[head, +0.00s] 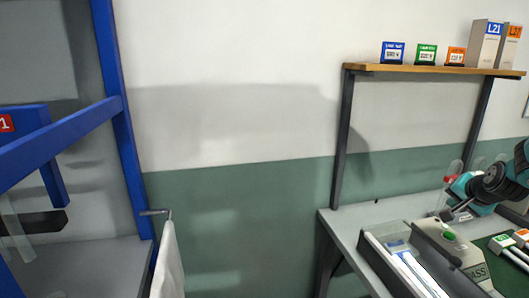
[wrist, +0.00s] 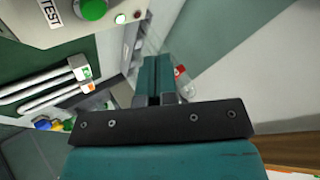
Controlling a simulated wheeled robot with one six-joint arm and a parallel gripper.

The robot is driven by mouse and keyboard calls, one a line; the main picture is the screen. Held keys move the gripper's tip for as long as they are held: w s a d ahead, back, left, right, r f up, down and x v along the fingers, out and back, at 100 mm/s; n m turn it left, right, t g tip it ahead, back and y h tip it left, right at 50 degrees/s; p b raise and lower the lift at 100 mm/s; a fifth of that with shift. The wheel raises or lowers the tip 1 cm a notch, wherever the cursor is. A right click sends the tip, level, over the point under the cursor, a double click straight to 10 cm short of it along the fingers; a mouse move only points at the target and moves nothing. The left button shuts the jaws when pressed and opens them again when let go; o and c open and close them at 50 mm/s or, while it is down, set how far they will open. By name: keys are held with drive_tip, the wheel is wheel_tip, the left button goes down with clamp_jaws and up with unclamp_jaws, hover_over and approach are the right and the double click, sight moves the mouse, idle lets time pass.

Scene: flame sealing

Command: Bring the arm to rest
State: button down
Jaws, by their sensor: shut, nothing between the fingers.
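My gripper (head: 452,214) is at the right of the head view, at the end of my teal and black arm, low over the bench near the grey device (head: 432,236). In the wrist view my gripper (wrist: 157,68) has its teal fingers together with nothing between them. The device has a green button, which also shows in the wrist view beside a TEST label (wrist: 50,12). A clear item with a red part (wrist: 181,78) shows beside the fingers in the wrist view; whether they touch cannot be told.
A tray (head: 372,250) with white and blue strips lies on the bench (head: 350,222). White sticks with coloured tags (wrist: 45,90) lie on a green mat. A wooden shelf (head: 420,69) holds cards and boxes. At left stand a blue frame (head: 118,120) and a hanging white cloth (head: 169,262).

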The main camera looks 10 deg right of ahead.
drive_tip(key=s+a+r+n+g+y, duration=0.1)
drive_tip(key=s+a+r+n+y, duration=0.15)
drive_tip(key=a, duration=0.75)
drive_tip(key=s+a+r+n+g+y, duration=0.1)
drive_tip(key=a+r+n, duration=0.25)
drive_tip(key=a, duration=0.65)
drive_tip(key=s+a+r+n+g+y, duration=0.15)
drive_tip(key=a+n, duration=0.25)
drive_tip(key=a, duration=0.6)
drive_tip(key=s+a+r+n+g, duration=0.1)
drive_tip(key=s+a+n+g, duration=0.1)
drive_tip(key=s+a+n, duration=0.2)
drive_tip(key=s+a+r+n+g+y, duration=0.1)
drive_tip(key=s+a+n, duration=0.4)
drive_tip(key=s, duration=1.3)
drive_tip(key=a+r+g, duration=0.1)
drive_tip(key=a+g, duration=0.1)
drive_tip(key=a, duration=0.2)
drive_tip(key=shift+s+a+y, duration=0.3)
drive_tip(key=shift+s+a, duration=0.05)
drive_tip(key=shift+a, duration=0.05)
